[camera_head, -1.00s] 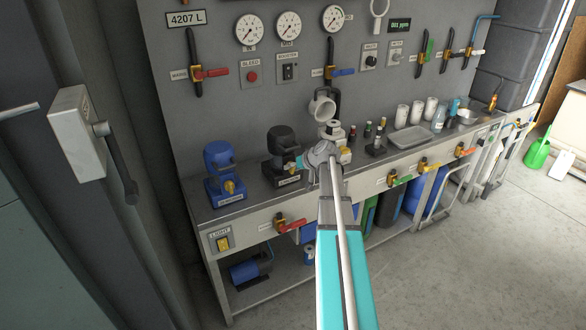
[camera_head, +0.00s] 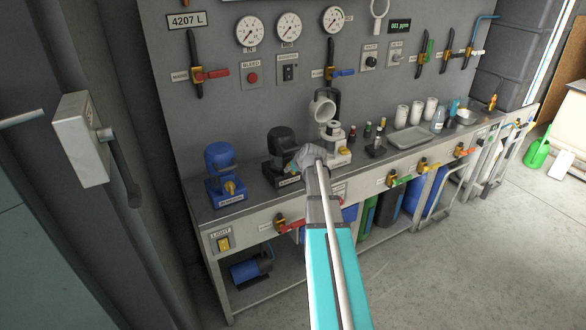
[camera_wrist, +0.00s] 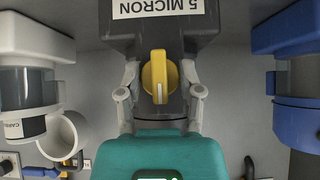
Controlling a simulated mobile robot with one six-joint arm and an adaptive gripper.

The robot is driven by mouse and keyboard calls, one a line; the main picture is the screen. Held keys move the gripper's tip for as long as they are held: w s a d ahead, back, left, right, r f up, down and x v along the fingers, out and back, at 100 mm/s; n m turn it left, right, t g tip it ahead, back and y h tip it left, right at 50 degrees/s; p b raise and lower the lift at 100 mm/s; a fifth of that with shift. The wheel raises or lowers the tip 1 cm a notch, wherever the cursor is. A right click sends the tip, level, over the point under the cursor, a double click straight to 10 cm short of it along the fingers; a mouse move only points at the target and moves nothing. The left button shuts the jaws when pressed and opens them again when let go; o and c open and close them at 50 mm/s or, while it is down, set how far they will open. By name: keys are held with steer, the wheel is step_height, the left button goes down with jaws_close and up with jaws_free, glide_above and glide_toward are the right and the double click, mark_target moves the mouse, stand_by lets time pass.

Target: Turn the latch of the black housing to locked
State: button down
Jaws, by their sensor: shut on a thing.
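The black housing (camera_head: 282,140) stands on the bench between a blue housing and a white one. In the wrist view its dark body (camera_wrist: 155,38) carries an upside-down "5 MICRON" label. Its yellow latch (camera_wrist: 159,77) is a round knob with a raised bar. The bar runs up and down in the picture, with a pale mark at its lower end. My gripper (camera_wrist: 160,80) has one finger on each side of the latch and is shut on it. In the head view my wrist and gripper (camera_head: 296,166) hide the latch and the housing's lower right.
The blue housing (camera_head: 218,166) stands to the left and the white housing (camera_head: 337,148) close to the right. A red-handled valve (camera_head: 282,225) is on the bench front below. Gauges and valves line the wall behind. Bottles and cups stand further right.

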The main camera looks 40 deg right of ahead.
stand_by(0.3)
steer(key=shift+c, duration=1.2)
jaws_free()
